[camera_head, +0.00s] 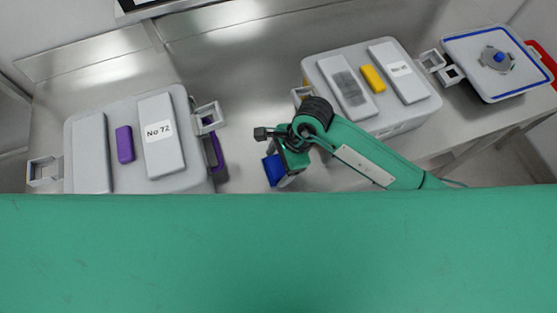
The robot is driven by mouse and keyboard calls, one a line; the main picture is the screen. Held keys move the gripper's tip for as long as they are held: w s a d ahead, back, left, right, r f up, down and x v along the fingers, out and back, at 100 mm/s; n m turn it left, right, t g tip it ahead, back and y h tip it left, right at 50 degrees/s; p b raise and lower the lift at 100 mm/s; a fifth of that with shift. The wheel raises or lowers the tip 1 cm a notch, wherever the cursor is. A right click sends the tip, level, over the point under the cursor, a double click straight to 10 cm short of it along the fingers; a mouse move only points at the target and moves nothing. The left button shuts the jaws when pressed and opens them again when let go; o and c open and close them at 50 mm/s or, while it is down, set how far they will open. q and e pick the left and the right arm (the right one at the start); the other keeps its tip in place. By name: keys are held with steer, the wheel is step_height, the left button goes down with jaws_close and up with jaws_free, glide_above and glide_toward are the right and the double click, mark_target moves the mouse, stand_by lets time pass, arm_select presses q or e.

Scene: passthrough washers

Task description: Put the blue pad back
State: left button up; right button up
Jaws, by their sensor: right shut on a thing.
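My right gripper (279,164) hangs over the metal counter between the two grey boxes and points down. It is shut on the blue pad (273,171), whose blue face shows at the gripper's lower left. The rest of the pad is hidden by the gripper, and I cannot tell whether it touches the counter. A left grey box (85,122) has a purple block and a "No 72" label on its lid. A right grey box (318,75) has a yellow block (372,78) on its lid. My left gripper is not in view.
A white tray (470,52) with a blue rim line holds a grey part with a blue knob (498,57). A purple and dark piece (216,158) sits against the left box's right side.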

steer(key=shift+f, duration=0.15)
steer(key=o, duration=1)
steer(key=shift+c, duration=0.2)
steer(key=shift+r, duration=0.3)
steer(key=b+v, duration=0.4)
steer(key=v, duration=0.7)
steer(key=shift+d+r, duration=0.25)
steer(key=shift+r, duration=0.1)
